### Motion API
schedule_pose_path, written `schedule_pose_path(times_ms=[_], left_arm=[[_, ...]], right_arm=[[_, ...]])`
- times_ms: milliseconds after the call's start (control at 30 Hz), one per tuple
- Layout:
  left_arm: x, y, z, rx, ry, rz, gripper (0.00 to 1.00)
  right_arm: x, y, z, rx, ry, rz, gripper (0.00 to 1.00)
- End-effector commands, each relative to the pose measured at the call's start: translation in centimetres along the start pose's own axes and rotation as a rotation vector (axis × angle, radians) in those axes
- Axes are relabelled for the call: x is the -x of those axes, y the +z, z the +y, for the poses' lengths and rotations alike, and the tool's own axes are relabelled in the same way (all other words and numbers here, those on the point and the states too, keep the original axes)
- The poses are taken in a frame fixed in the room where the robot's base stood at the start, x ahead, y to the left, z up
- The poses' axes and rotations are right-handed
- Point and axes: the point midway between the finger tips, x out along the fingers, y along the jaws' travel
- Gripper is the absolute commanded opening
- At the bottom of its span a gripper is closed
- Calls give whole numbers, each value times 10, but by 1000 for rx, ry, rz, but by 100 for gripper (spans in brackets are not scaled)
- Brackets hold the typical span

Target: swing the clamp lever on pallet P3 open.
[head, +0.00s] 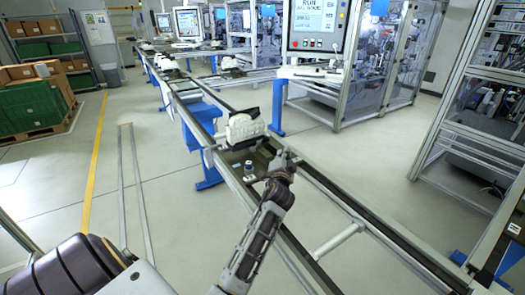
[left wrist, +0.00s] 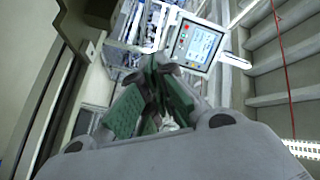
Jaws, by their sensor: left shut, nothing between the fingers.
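A dark pallet (head: 233,158) sits on the conveyor in the head view, with a white moulded part (head: 245,128) standing at its far side. I cannot read a pallet number, and I cannot make out the clamp lever for certain. My left gripper (head: 283,158) is over the right side of the pallet, shut and empty; whether it touches anything is unclear. In the left wrist view its green-padded fingers (left wrist: 157,75) are together, with no lever clearly visible between them. My right gripper is not in view.
Conveyor rails (head: 365,222) run along both sides of the pallet. A monitor (head: 316,27) stands beyond it, also seen in the left wrist view (left wrist: 197,43). Glass-walled machine cells stand at right.

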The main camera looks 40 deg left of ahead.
Motion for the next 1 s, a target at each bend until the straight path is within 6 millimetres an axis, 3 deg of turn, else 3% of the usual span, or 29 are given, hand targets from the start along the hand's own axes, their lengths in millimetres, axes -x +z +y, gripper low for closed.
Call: schedule_pose_path(times_ms=[233,600,1000], left_arm=[[4,16,22,-133,5,-99,0],[8,49,15,-377,-27,-246,0],[8,49,15,-391,-24,-248,0]], right_arm=[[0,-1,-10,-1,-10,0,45],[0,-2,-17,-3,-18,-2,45],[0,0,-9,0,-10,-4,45]])
